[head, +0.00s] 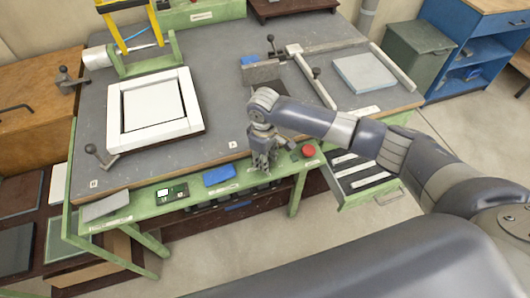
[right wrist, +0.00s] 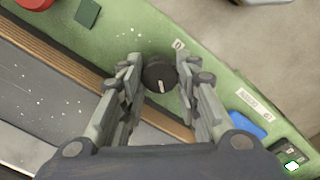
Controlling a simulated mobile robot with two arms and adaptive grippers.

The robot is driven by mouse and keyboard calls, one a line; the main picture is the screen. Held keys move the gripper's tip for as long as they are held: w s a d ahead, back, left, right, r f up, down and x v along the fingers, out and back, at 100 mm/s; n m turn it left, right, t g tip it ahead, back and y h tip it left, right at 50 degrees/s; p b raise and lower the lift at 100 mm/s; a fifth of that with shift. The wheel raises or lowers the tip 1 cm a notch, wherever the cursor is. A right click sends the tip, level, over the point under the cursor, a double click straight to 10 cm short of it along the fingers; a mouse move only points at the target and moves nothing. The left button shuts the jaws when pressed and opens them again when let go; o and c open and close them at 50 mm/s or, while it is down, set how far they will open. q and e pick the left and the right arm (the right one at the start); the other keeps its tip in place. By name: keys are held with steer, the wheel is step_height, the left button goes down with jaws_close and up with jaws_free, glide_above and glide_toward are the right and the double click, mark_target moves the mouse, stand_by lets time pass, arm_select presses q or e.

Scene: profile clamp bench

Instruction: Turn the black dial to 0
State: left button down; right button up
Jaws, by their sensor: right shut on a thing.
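The black dial (right wrist: 160,75) sits on the green front rail (right wrist: 215,75) of the bench in the right wrist view. It carries a short white line on its side toward my gripper. A small white label with a 0 (right wrist: 179,44) is on the rail just past the dial, up and right of it; the white line does not point at it. My right gripper (right wrist: 158,72) has one finger on each side of the dial and is shut on it. In the head view my right gripper (head: 264,166) is at the rail and hides the dial. My left gripper is not in view.
On the rail, a red button (head: 308,150) is right of my gripper; a blue pad (head: 219,175) and a small display unit (head: 172,194) are left. A white square frame (head: 196,125) lies on the grey bench top (head: 225,70). A drawer (head: 360,183) stands open at the right.

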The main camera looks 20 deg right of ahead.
steer(key=n+p, duration=0.1)
steer(key=n, duration=0.2)
steer(key=shift+r, duration=0.15)
steer(key=n+p, duration=0.1)
steer(key=n, duration=0.2)
steer(key=shift+n+p, duration=0.3)
steer(key=n, duration=0.3)
steer(key=shift+p, duration=0.3)
steer(key=shift+n+y, duration=0.3)
steer(key=shift+n, duration=1.6)
steer(key=o, duration=1.1)
steer(key=shift+w, duration=0.1)
